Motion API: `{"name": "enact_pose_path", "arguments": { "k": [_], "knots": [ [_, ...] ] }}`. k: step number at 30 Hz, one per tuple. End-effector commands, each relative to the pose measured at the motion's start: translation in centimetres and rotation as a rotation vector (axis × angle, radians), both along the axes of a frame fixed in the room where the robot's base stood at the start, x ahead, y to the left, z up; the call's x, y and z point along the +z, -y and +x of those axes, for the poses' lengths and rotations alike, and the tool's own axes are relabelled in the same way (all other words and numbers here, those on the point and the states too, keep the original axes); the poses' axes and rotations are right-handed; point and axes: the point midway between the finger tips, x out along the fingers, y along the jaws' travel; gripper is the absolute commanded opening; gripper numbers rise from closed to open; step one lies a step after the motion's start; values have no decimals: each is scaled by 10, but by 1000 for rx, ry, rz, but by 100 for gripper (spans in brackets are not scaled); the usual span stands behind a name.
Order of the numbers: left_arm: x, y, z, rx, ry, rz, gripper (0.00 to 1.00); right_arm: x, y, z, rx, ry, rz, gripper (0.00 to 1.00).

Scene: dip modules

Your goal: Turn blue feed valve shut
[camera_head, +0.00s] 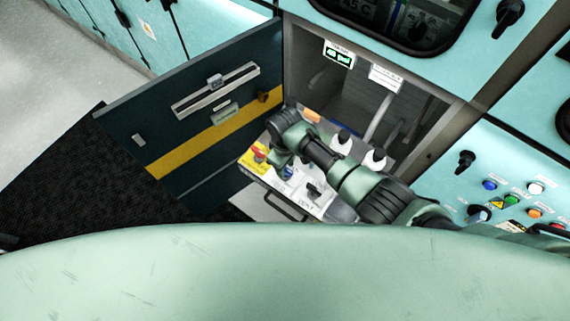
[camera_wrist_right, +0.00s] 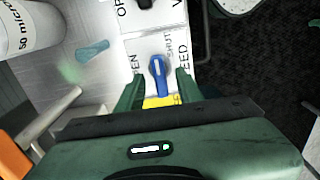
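The blue feed valve handle (camera_wrist_right: 158,76) sits on a white panel (camera_wrist_right: 146,47) in the right wrist view. It is a lever with a pale stripe, lying nearly along the picture's vertical. My right gripper (camera_wrist_right: 158,84) is open, with one green finger on each side of the lever; I see gaps and cannot tell any contact. In the head view my right gripper (camera_head: 279,158) points down over the drawer panel, with a bit of blue (camera_head: 287,172) beside it. My left gripper is not in view.
The pulled-out drawer has a front handle (camera_head: 285,207), a red knob (camera_head: 259,153), a black lever (camera_head: 314,190) and two white cylinders (camera_head: 342,142). An open dark door (camera_head: 205,110) stands left. A control panel (camera_head: 510,190) is right. An orange block (camera_wrist_right: 12,158) lies near the gripper.

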Motion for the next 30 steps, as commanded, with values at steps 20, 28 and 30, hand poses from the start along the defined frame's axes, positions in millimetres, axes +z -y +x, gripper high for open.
{"name": "enact_pose_path", "arguments": {
  "k": [20, 28, 30],
  "knots": [
    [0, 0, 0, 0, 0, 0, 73, 77, 0, 0, -1, 2, 1, 36],
    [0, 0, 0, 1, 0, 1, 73, 77, 0, 1, -1, 2, 1, 36],
    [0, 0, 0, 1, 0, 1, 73, 77, 0, 1, -1, 2, 1, 36]
  ]
}}
